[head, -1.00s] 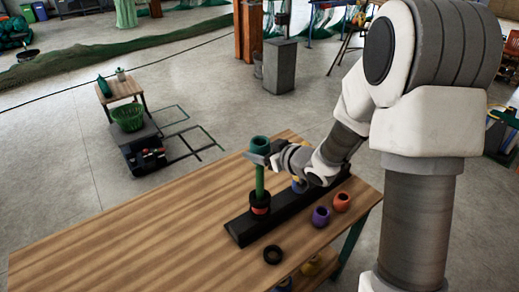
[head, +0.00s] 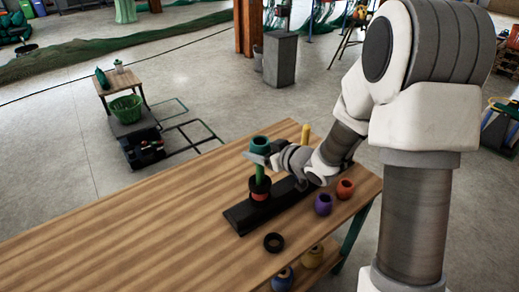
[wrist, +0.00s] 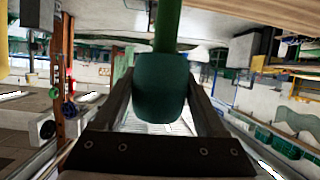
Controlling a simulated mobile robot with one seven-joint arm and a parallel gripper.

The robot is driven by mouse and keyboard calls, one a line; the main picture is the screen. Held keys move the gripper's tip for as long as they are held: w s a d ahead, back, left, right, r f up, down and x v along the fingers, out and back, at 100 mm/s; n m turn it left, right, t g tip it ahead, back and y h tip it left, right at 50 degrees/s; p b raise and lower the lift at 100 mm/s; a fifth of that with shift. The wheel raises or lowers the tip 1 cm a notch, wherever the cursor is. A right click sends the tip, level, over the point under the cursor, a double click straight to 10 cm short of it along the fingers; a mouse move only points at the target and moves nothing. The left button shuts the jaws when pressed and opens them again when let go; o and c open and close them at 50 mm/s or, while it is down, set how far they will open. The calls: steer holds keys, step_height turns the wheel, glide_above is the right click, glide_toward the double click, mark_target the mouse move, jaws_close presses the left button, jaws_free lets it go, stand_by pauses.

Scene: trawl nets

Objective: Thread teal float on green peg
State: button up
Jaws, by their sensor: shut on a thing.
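The teal float (head: 261,144) is held upright at the upper part of the green peg (head: 260,172). My gripper (head: 259,157) is shut on it from the side. In the wrist view the float (wrist: 161,92) sits between my two fingers, and the green peg (wrist: 168,28) runs straight out of its end, in line with it. The float appears to be around the peg's upper part; the peg's tip is hidden. Below, a black ring (head: 260,186) and a red piece (head: 259,197) sit around the peg, with bare peg between them and the float.
The peg stands on a black bar (head: 240,217) on the wooden table (head: 150,225). A yellow peg (head: 305,134) rises behind my arm. A purple float (head: 323,204), an orange float (head: 345,188) and a loose black ring (head: 273,242) lie nearby. The table's left side is clear.

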steer(key=o, duration=1.3)
steer(key=v, duration=1.7)
steer(key=shift+s+d, duration=0.15)
steer(key=shift+d, duration=0.05)
